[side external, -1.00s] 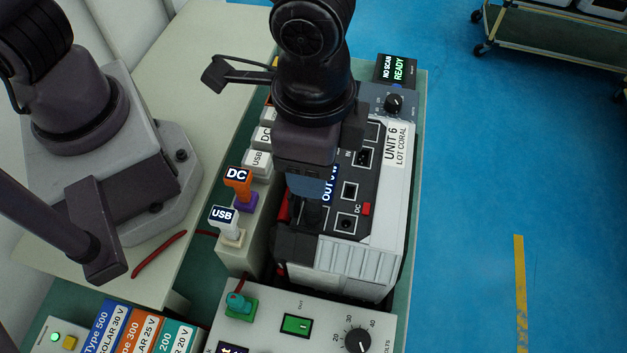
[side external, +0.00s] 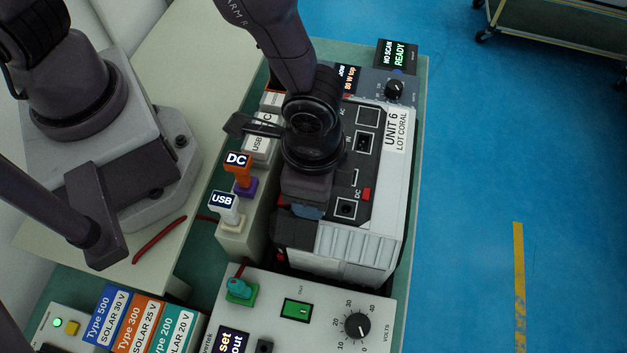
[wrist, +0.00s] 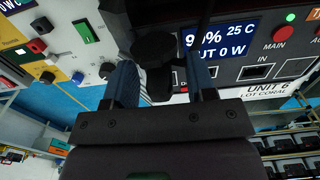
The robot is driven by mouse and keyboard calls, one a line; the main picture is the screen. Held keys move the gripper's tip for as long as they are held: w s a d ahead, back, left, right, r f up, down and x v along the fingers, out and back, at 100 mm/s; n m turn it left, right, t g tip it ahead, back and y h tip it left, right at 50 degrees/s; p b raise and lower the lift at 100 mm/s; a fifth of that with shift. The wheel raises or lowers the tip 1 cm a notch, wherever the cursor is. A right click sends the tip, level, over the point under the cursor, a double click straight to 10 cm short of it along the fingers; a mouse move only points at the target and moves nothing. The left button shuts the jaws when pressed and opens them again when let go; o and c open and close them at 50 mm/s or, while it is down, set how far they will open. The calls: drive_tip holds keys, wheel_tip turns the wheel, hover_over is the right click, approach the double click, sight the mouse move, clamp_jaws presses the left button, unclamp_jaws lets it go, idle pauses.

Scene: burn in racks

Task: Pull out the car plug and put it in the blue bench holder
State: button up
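My gripper (wrist: 164,88) reaches down at the near left part of the coral unit (side external: 356,244). In the wrist view its two fingers stand apart, with a black round-headed plug (wrist: 154,52), apparently the car plug, between them. Background shows between the plug and the right finger, so the gripper looks open around it. In the side view, my gripper (side external: 304,211) hides the plug and its socket. A small blue piece (wrist: 78,77) shows on the pale panel in the wrist view; I cannot tell whether it is the blue bench holder.
An orange DC plug (side external: 240,175) and a white USB plug (side external: 226,212) stand in holders left of the unit. A teal plug (side external: 239,289) stands on the near panel (side external: 320,277), which has a green switch (side external: 297,309) and a voltage knob (side external: 357,326).

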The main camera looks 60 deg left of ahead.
clamp_jaws()
drive_tip(key=c, duration=0.8)
unclamp_jaws()
clamp_jaws()
drive_tip(key=shift+w+d+r, duration=0.1)
drive_tip(key=shift+d+r, duration=0.05)
drive_tip(key=shift+r, duration=0.7)
drive_tip(key=shift+r, duration=1.6)
